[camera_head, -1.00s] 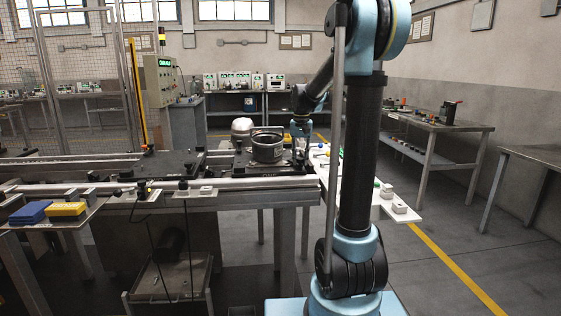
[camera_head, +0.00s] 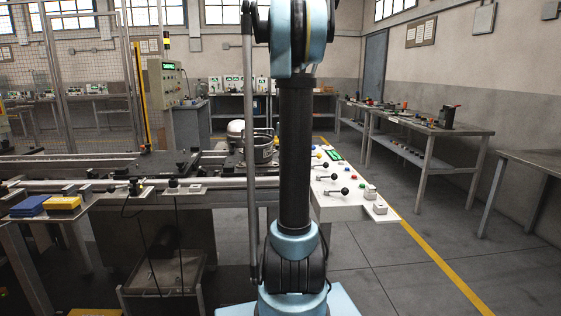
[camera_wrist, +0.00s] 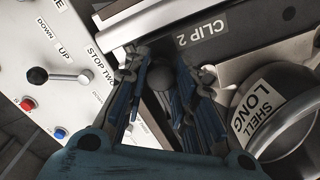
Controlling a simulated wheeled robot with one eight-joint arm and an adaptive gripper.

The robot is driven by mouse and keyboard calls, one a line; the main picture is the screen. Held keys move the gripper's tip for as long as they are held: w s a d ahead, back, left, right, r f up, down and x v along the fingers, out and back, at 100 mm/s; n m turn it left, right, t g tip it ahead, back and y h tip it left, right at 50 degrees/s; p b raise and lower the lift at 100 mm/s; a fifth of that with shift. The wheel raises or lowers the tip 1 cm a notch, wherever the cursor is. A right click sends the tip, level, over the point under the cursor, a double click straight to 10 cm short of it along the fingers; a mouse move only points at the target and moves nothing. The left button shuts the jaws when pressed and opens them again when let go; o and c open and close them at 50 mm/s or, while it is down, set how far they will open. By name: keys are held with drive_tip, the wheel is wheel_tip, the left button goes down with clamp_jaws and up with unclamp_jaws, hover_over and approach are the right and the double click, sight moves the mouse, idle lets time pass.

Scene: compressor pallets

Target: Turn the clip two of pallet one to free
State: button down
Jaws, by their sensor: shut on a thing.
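In the wrist view my gripper (camera_wrist: 158,72) is shut on the grey round knob (camera_wrist: 160,76) of clip two, with a blue-padded finger on each side. The rest of the clip is largely hidden by the fingers. The label CLIP 2 (camera_wrist: 203,40) is on the dark edge of the pallet (camera_wrist: 262,30), just beyond the knob. A metal ring labelled SHELL LONG (camera_wrist: 266,112) stands to the right. In the head view this shell (camera_head: 262,149) is on the bench behind my arm, and my gripper is hidden there.
A white control panel (camera_wrist: 25,75) with levers and buttons lies close to the left of my gripper; the head view shows it right of my arm (camera_head: 345,208). Blue boxes (camera_head: 31,206) and yellow boxes (camera_head: 64,203) sit at the left. The floor at right is open.

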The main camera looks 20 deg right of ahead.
idle(0.4)
drive_tip(key=c, duration=1.3)
unclamp_jaws()
wheel_tip(320, 180, up, 12)
drive_tip(key=shift+w+f, duration=0.1)
drive_tip(key=shift+a, duration=0.1)
drive_tip(key=s+a+f+n, duration=0.2)
drive_tip(key=s+a+f, duration=0.15)
drive_tip(key=s, duration=0.25)
drive_tip(key=s+a+f+n+t, duration=0.1)
drive_tip(key=s+a+f, duration=0.1)
drive_tip(key=s+a, duration=0.3)
drive_tip(key=s+a+f+n, duration=0.2)
drive_tip(key=s+f, duration=0.1)
drive_tip(key=s, duration=0.5)
drive_tip(key=s+a+f+n, duration=0.1)
drive_tip(key=s+f, duration=0.4)
drive_tip(key=s+a+f+n, duration=0.2)
drive_tip(key=s+f, duration=0.3)
drive_tip(key=f, duration=0.1)
drive_tip(key=s+a+f+n+t, duration=0.1)
drive_tip(key=s+f+n, duration=0.1)
drive_tip(key=s+f, duration=0.2)
drive_tip(key=shift+s+a+f, duration=0.1)
drive_tip(key=shift+s+f, duration=0.1)
drive_tip(key=shift+f, duration=0.3)
drive_tip(key=shift+s+a+f, duration=0.1)
drive_tip(key=shift+s+f, duration=0.1)
drive_tip(key=shift+f, duration=0.3)
